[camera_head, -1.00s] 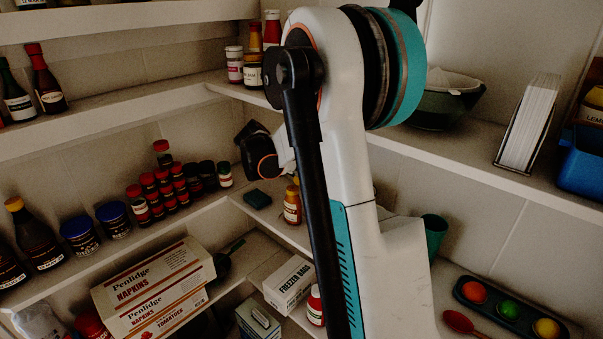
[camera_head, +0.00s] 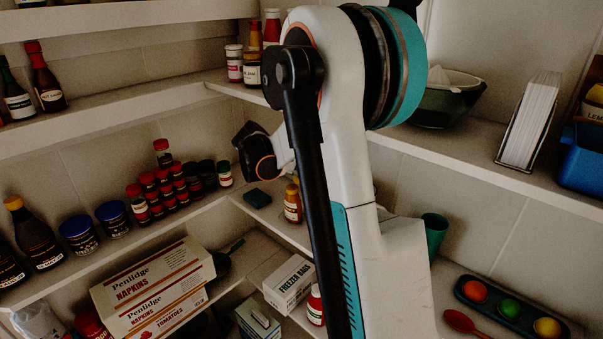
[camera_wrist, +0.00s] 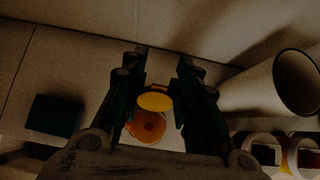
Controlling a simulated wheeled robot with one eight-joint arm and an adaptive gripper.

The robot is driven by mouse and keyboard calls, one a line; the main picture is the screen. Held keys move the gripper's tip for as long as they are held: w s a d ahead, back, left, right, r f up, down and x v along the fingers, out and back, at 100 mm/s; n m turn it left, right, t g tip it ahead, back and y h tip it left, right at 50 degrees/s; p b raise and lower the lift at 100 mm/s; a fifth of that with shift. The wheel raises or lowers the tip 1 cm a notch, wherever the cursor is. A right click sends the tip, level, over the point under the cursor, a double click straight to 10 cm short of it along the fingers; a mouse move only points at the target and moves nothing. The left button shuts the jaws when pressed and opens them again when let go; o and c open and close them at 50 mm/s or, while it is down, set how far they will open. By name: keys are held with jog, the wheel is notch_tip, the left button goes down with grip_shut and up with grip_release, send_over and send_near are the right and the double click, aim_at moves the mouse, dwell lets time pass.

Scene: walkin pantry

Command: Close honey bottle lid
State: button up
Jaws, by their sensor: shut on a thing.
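The honey bottle (camera_head: 292,207) is amber with a pale label and stands on the corner shelf, partly behind my arm. In the wrist view its round orange top (camera_wrist: 148,128) shows from above. Its yellow lid (camera_wrist: 154,102) shows as a flat disc at the far edge of that top and looks tilted open. In the head view the fingers are hidden behind my arm.
A dark teal block (camera_head: 257,198) lies left of the bottle on the same shelf, and spice jars (camera_head: 160,190) stand farther left. A green cup (camera_head: 434,235) stands to the right. A pale cylindrical object (camera_wrist: 285,85) is at the right in the wrist view.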

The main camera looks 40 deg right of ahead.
aim_at(291, 188)
jog(key=shift+a+h+b, duration=0.2)
jog(key=shift+h+b, duration=0.2)
jog(key=shift+b, duration=0.3)
jog(key=h+b, duration=0.2)
jog(key=b, duration=0.1)
jog(key=shift+a+f, duration=0.15)
jog(key=shift+a, duration=0.25)
jog(key=h+b, duration=0.2)
jog(key=b, duration=0.1)
jog(key=a+h+b, duration=0.1)
jog(key=b, duration=0.2)
jog(key=shift+s+a+t+h, duration=0.1)
jog(key=shift+a+t+h, duration=0.05)
jog(key=shift+t+h, duration=0.25)
jog(key=h+b, duration=0.1)
jog(key=b, duration=0.1)
jog(key=a+h+b, duration=0.1)
jog(key=h+b, duration=0.1)
jog(key=b, duration=0.1)
jog(key=h+b, duration=0.1)
jog(key=b, duration=0.1)
jog(key=shift+s+a+f+h, duration=0.1)
jog(key=shift+a+f+h, duration=0.05)
jog(key=shift+a+h, duration=0.2)
jog(key=h+b, duration=0.2)
jog(key=shift+a+b, duration=0.25)
jog(key=shift+b, duration=0.15)
jog(key=shift+t, duration=0.3)
jog(key=o, duration=1.1)
jog(key=shift+r, duration=0.2)
